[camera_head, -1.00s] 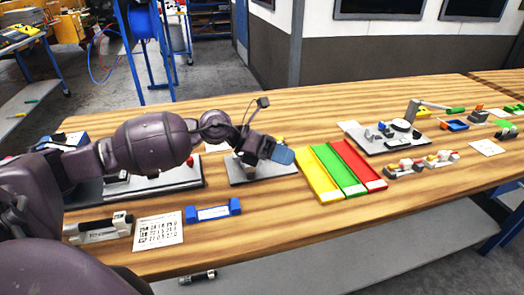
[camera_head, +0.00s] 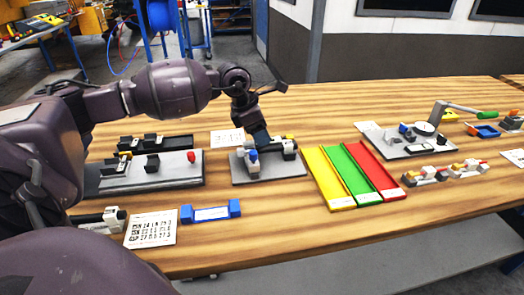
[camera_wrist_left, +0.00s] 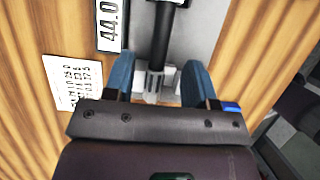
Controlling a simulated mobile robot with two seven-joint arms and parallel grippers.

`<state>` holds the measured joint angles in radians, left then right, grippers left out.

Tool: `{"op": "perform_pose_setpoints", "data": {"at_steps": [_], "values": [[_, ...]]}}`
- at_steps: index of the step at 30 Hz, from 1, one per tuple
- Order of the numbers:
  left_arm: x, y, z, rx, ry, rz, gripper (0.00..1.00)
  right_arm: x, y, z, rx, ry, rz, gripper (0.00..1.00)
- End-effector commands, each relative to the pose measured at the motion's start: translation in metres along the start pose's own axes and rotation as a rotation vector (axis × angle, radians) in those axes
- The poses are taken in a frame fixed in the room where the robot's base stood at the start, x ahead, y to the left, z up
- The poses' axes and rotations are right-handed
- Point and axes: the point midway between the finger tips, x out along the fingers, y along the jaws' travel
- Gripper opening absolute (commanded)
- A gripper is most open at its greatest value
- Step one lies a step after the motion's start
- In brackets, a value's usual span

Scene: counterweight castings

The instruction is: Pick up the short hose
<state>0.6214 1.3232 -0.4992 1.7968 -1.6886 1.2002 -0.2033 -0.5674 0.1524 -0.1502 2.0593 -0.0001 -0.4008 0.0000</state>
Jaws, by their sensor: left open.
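My left gripper (camera_head: 260,135) is open and points down over a small grey plate (camera_head: 270,177) with a fixture on it. In the left wrist view its blue fingertips (camera_wrist_left: 159,82) stand apart on either side of a grey ribbed piece. A black tube (camera_wrist_left: 162,35) runs away from that piece over the light plate; it looks like the short hose, but I cannot be sure. No contact with the fingers shows. In the head view the gripper covers much of the fixture, and no hose stands out there. My right gripper is not in view.
Yellow, green and red trays (camera_head: 352,176) lie right of the plate. A longer fixture plate (camera_head: 140,178) lies left. A printed card (camera_head: 152,228) and a blue holder (camera_head: 210,212) lie in front. A grey board with a lever (camera_head: 400,142) stands farther right.

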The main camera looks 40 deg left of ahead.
Motion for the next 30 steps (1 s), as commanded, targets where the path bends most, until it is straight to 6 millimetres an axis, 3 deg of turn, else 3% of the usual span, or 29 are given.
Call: {"op": "perform_pose_setpoints", "data": {"at_steps": [7, 16, 24, 30], "values": [[0.015, -0.001, 0.004, 0.001, -0.003, -0.002, 0.51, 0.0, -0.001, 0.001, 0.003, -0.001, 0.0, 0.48], [0.054, -0.001, 0.008, -0.001, -0.001, -0.002, 0.51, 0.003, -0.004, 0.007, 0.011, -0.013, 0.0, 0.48], [0.056, -0.001, 0.008, 0.0, -0.002, 0.001, 0.51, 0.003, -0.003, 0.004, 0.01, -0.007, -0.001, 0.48], [0.056, -0.001, 0.008, 0.0, -0.002, 0.0, 0.2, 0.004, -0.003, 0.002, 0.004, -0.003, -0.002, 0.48]]}}
